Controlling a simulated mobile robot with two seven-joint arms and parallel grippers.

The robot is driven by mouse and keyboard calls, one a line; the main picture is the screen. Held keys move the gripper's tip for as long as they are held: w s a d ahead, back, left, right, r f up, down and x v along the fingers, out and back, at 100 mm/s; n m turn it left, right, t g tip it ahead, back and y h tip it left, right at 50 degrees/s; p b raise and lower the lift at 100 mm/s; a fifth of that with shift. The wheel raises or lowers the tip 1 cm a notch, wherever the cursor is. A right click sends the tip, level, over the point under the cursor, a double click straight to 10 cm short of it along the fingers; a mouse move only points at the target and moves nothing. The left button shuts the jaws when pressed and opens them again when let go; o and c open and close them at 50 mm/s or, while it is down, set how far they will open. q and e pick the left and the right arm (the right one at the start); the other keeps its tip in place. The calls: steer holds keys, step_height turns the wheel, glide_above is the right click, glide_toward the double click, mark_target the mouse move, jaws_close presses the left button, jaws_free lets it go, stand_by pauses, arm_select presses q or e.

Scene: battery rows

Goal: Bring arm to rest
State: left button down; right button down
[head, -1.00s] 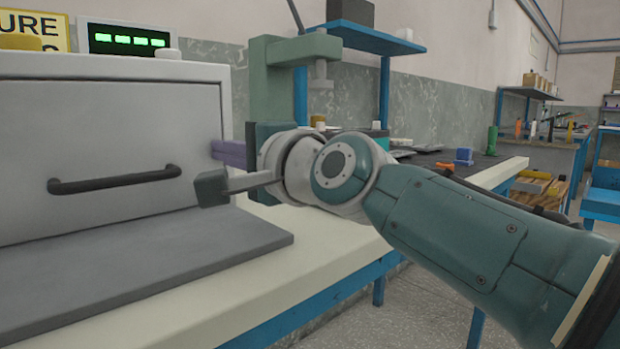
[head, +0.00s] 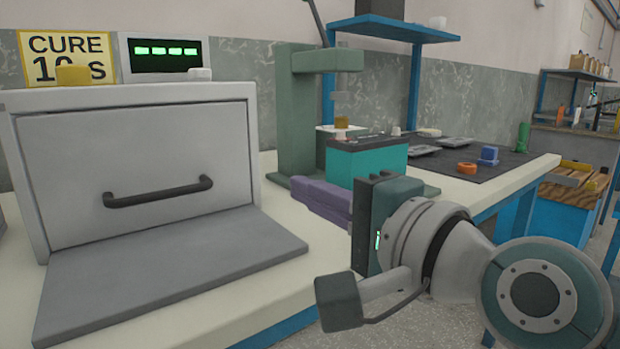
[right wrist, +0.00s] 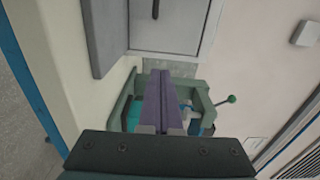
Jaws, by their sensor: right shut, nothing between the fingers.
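My right gripper (head: 302,190) has purple fingers that are pressed together with nothing between them. It points left over the bench, in front of the green press, and the fingers hide part of the press base. In the right wrist view the closed purple fingers (right wrist: 163,78) point toward the press and the grey oven door. My right forearm and wrist fill the lower right of the head view. My left gripper is not in view.
A grey oven (head: 140,150) with a shut door and dark handle stands left, a grey slab (head: 165,265) before it. A teal box with a dark top (head: 375,162) sits by the green press (head: 295,110). A dark mat (head: 445,160) holds small parts. Floor shows at lower right.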

steer(key=s+d+r+n+g+h+p, duration=0.35)
steer(key=s+d+r+p, duration=0.25)
steer(key=s+p, duration=0.4)
steer(key=s+d+r+n+g+h+p, duration=0.35)
steer(key=s+d+r+n+p, duration=0.2)
steer(key=s+p, duration=0.5)
steer(key=s+d+r+n+g+h+p, duration=0.35)
steer(key=s+d+r+p, duration=0.35)
steer(key=p, duration=0.6)
step_height(320, 180, up, 35)
steer(key=s+p, duration=0.1)
steer(key=p, duration=3.5)
steer(key=shift+s+a, duration=0.25)
steer(key=shift+a, duration=0.05)
